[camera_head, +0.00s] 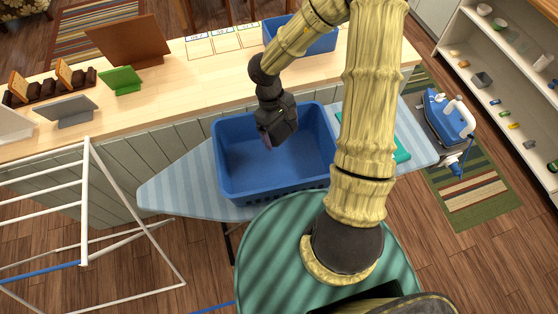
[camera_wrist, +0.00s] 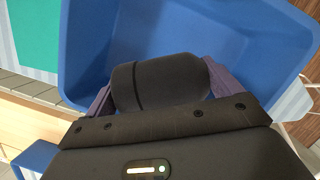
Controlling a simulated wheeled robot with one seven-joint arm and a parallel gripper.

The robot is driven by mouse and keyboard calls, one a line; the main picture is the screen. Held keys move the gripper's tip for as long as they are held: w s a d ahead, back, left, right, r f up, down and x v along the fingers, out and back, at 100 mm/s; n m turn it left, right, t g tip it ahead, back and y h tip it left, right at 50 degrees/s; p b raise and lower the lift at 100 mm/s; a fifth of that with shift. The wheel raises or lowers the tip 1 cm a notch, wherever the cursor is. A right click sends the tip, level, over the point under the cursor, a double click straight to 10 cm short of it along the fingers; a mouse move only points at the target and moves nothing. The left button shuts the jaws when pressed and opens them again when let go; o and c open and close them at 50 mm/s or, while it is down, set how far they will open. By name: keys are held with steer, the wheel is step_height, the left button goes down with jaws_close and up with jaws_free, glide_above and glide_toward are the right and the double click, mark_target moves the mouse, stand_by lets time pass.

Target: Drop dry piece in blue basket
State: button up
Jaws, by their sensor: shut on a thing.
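The blue basket (camera_head: 230,182) stands open on the striped ironing board and looks empty inside. My gripper (camera_head: 270,140) hangs over the basket, pointing down into it. In the wrist view, the purple fingers are shut on a dark, rounded, rolled piece (camera_wrist: 160,85), with one finger at each side. The basket (camera_wrist: 185,28) fills most of the background behind the piece. The piece is mostly hidden by my gripper in the head view. I cannot tell whether it is dry.
A folded teal cloth (camera_head: 402,150) lies on the ironing board (camera_head: 172,188), right of the basket. Another blue basket (camera_head: 318,42) stands on the wooden counter (camera_head: 190,75). A white drying rack (camera_head: 85,200) is at left. A blue iron (camera_head: 445,115) is at right.

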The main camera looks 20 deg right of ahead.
steer(key=shift+f+b, duration=2.15)
steer(key=shift+b, duration=0.65)
steer(key=shift+r, duration=0.1)
steer(key=o, duration=1.1)
steer(key=p+v, duration=0.1)
steer(key=v, duration=1.6)
steer(key=shift+w+a+r, duration=0.15)
steer(key=shift+r, duration=0.05)
